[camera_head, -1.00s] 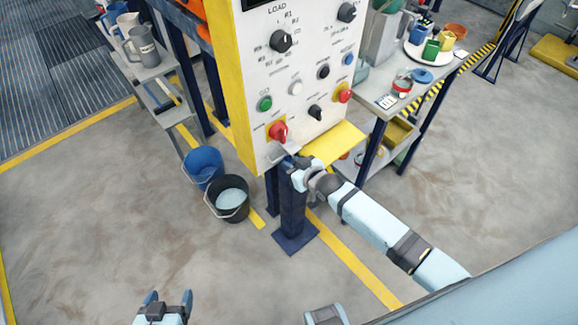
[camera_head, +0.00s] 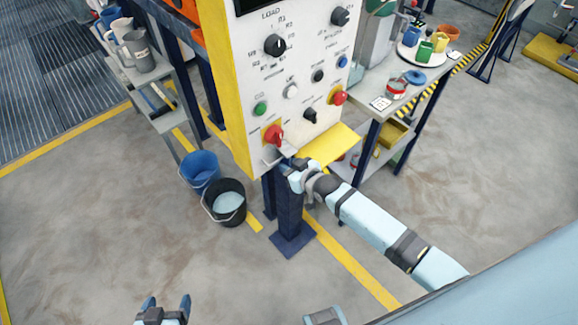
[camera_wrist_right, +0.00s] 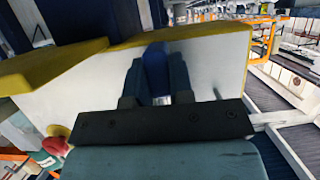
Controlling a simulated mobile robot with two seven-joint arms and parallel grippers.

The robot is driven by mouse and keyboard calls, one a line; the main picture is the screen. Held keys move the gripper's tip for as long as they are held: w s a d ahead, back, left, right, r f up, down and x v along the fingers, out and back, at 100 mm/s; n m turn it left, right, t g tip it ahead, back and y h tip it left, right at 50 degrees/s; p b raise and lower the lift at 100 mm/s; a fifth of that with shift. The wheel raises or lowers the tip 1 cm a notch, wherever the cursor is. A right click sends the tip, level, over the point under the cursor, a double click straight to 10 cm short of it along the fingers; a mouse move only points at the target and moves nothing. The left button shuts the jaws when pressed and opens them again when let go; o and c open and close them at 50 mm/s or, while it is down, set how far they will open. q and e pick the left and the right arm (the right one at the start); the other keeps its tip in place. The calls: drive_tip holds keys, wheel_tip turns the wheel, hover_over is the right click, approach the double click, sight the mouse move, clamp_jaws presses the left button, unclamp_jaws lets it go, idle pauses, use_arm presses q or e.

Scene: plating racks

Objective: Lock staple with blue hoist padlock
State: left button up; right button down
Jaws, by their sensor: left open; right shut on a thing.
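My right gripper (camera_head: 285,164) is at the lower edge of the white control panel, just below the red rotary switch (camera_head: 273,135). In the right wrist view its two fingers (camera_wrist_right: 157,78) are shut on the blue padlock (camera_wrist_right: 156,70), seen against the panel's pale surface. A small grey metal bracket, which looks like the staple (camera_head: 270,159), sits under the red switch beside the gripper. I cannot tell whether the padlock's shackle passes through it. My left gripper (camera_head: 164,307) is open and empty at the bottom of the head view, far from the panel.
A yellow ledge (camera_head: 328,146) juts out right of my right gripper. A blue bucket (camera_head: 199,170) and a black bucket (camera_head: 226,203) stand on the floor. Shelves with jugs (camera_head: 138,50) stand left; a bench with cans (camera_head: 397,88) stands right.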

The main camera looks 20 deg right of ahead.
drive_tip(key=shift+r+p, duration=1.05)
drive_tip(key=shift+r, duration=0.05)
idle(0.3)
drive_tip(key=shift+f, duration=0.35)
idle(0.3)
drive_tip(key=c, duration=0.9)
unclamp_jaws()
drive_tip(key=v, duration=1.3)
drive_tip(key=shift+m+g+h, duration=0.5)
drive_tip(key=shift+g+h, duration=0.2)
drive_tip(key=shift+g, duration=0.2)
drive_tip(key=s+a+p, duration=0.1)
drive_tip(key=s, duration=0.4)
drive_tip(key=s+a+p, duration=0.1)
drive_tip(key=s+a, duration=0.1)
drive_tip(key=s, duration=0.2)
drive_tip(key=s+a+p, duration=0.1)
drive_tip(key=s+p, duration=0.1)
drive_tip(key=s, duration=0.3)
drive_tip(key=shift+s+a, duration=0.35)
drive_tip(key=shift+s, duration=0.05)
